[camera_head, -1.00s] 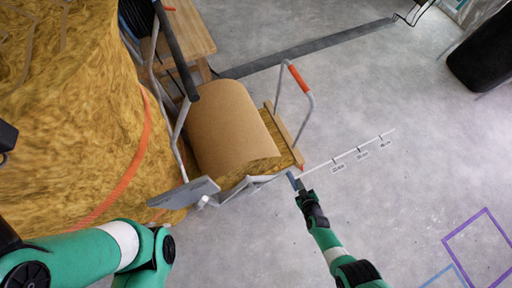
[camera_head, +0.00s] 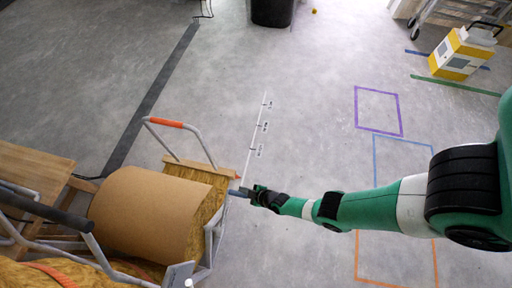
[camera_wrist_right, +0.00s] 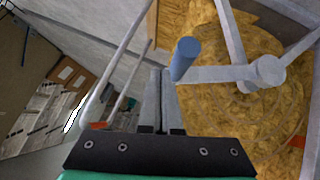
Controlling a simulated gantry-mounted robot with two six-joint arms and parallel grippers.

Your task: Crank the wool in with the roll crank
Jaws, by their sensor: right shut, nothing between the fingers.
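The roll crank shows in the right wrist view as grey arms meeting at a hub (camera_wrist_right: 268,70), with a blue handle (camera_wrist_right: 184,58) on one arm. Yellow wool (camera_wrist_right: 225,115) fills the space behind it. In the head view, wool (camera_head: 207,183) shows at the end of a roll wrapped in brown paper (camera_head: 150,212). My right gripper (camera_head: 246,191) is at the crank side of the roll. In the right wrist view, its fingers (camera_wrist_right: 161,74) are shut and empty, with the tips close beside the blue handle. Whether they touch it, I cannot tell. My left gripper is out of view.
A tubular frame with an orange grip (camera_head: 166,123) stands behind the roll. A wooden table (camera_head: 30,185) is at the left. A marked scale (camera_head: 257,137) lies on the floor. The floor around it is largely clear, with taped outlines (camera_head: 378,110) at the right.

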